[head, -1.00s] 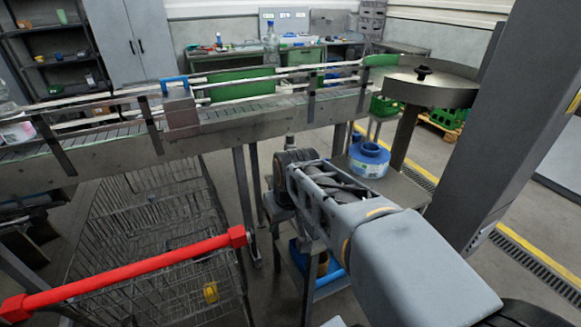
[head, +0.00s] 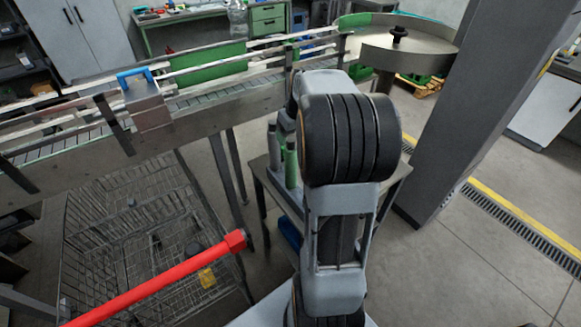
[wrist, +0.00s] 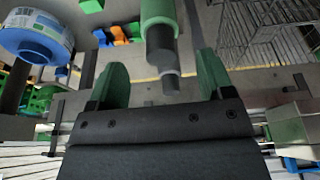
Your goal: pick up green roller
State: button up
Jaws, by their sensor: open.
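The green roller (head: 291,163) stands upright at the left of the small table (head: 262,172) in the head view, partly covered by my arm. In the wrist view the green roller (wrist: 159,12) shows at top centre, its dark stepped shaft pointing down the picture. My gripper (wrist: 161,68) is open, with one green finger on each side of the line of the roller's shaft. No grip on the roller shows.
A blue-and-white reel (wrist: 38,40) is at the wrist view's upper left. The conveyor (head: 205,108) runs behind the table. A wire cart (head: 140,235) with a red handle (head: 165,280) is at left.

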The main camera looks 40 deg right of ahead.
aim_at(292, 139)
jog(key=shift+p+x, duration=0.8)
jog(key=shift+x, duration=2.1)
jog(key=shift+s, duration=0.15)
jog(key=shift+c, duration=0.3)
grip_shut()
